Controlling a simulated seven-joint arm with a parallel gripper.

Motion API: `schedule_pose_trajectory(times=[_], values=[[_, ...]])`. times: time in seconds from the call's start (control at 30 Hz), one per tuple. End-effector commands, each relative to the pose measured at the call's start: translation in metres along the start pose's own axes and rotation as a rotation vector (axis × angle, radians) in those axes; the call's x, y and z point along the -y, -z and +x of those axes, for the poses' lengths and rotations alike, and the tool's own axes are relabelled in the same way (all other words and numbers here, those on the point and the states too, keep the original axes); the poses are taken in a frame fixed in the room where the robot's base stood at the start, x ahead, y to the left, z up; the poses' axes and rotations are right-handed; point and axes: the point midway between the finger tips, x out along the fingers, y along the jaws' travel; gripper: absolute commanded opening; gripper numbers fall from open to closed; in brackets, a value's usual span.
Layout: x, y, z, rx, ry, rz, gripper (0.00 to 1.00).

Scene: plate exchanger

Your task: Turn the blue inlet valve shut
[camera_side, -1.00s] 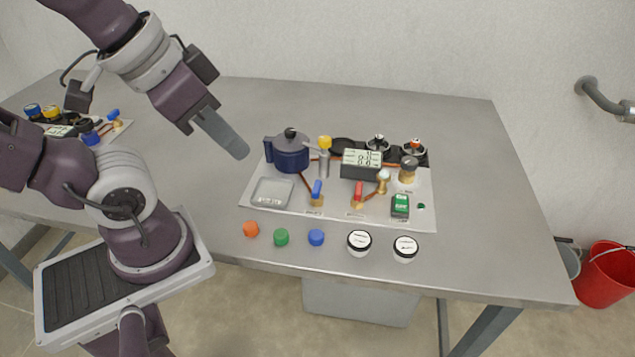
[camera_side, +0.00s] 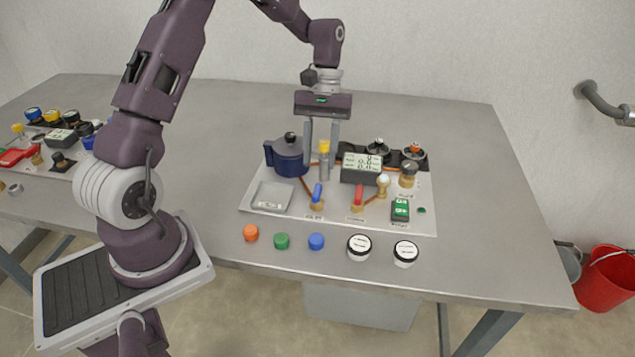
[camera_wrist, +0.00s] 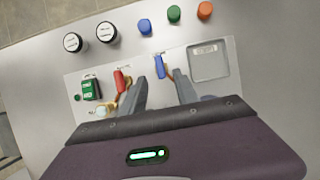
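The blue inlet valve (camera_side: 317,192) has a blue lever on a brass body, standing upright on the white panel (camera_side: 338,224). In the wrist view the blue lever (camera_wrist: 159,67) shows just beyond the fingertips, roughly between them and closer to the left one. My gripper (camera_side: 321,148) points down over the back of the panel, behind the blue lever and around the yellow-topped post in the side view. Its two fingers are apart with nothing held between them. In the wrist view my gripper (camera_wrist: 160,88) is also open. I see no contact with the blue lever.
A red valve (camera_side: 358,195) stands right of the blue one. The yellow-topped post (camera_side: 324,160), navy pot (camera_side: 288,156) and display box (camera_side: 361,167) stand close behind. Caps and two jars (camera_side: 405,252) line the front. The bench's right side is clear.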

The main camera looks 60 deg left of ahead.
Motion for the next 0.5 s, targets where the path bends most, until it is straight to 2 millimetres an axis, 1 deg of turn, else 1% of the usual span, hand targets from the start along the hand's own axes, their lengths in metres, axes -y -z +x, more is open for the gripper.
schedule_pose_trajectory(times=[0.2, 0.3, 0.4, 0.5], values=[[0.0, -0.002, 0.042, 0.005, 0.002, 0.002, 0.36], [0.0, -0.001, 0.057, 0.003, 0.002, 0.003, 0.36], [0.0, -0.001, 0.064, 0.001, 0.002, 0.003, 0.36], [0.0, -0.001, 0.066, -0.001, 0.002, 0.003, 0.36]])
